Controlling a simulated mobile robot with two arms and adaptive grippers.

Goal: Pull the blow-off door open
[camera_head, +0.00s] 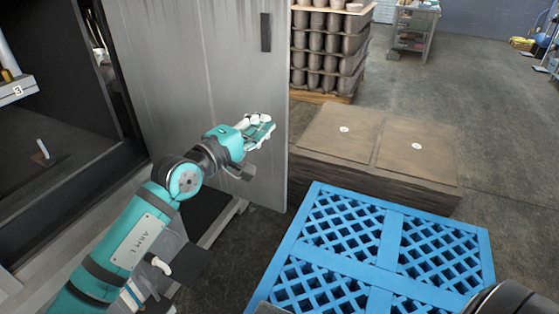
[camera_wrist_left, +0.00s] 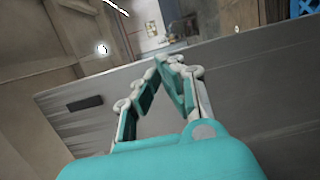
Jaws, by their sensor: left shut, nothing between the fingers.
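The blow-off door (camera_head: 215,75) is a tall grey metal panel with a dark upright slot-like handle (camera_head: 266,32) near its right edge. It stands at an angle beside the dark cabinet opening at the left. My left gripper (camera_head: 268,128) is in front of the door's face, near its right edge and below the handle. In the left wrist view, the fingertips of my left gripper (camera_wrist_left: 165,65) meet and are empty. The door (camera_wrist_left: 245,90) lies behind them there, with the handle (camera_wrist_left: 85,103) to the left. Contact with the door cannot be told. My right gripper is not seen.
A blue lattice pallet (camera_head: 360,268) lies at the front right. A low brown stack (camera_head: 410,195) stands behind it, and stacked grey pots (camera_head: 330,50) stand further back. The dark cabinet interior (camera_head: 65,120) is at the left. Bare floor (camera_head: 500,120) shows at the right.

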